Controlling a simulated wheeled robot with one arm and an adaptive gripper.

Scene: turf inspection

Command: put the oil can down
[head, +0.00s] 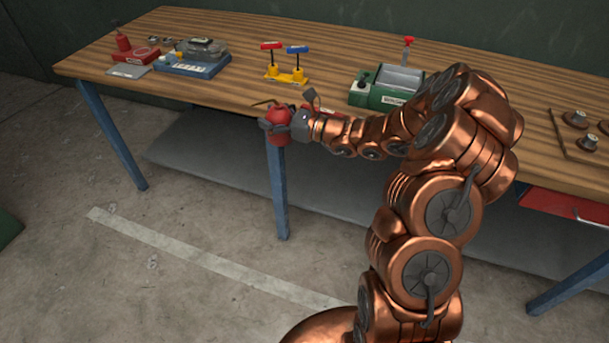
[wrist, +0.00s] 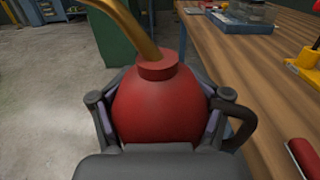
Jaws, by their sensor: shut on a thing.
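The oil can is a round red body with a red collar, a brass spout and a dark handle. In the wrist view the oil can (wrist: 160,105) fills the middle, clasped between the fingers of my gripper (wrist: 160,120). In the head view the oil can (head: 279,128) is small, and my gripper (head: 284,125) is shut on it at the bench's front edge. The can appears to hang in front of the wooden bench (head: 190,85), not resting on it. The wrist view shows floor to its left and the bench top to its right. The can's underside is hidden.
On the bench stand a yellow stand with red and blue T-handles (head: 286,75), a green machine (head: 385,86), a blue tray (head: 192,66) and a red box (head: 136,55). A red cylinder (wrist: 304,157) lies close right of the can. Bare wood shows left of the yellow stand.

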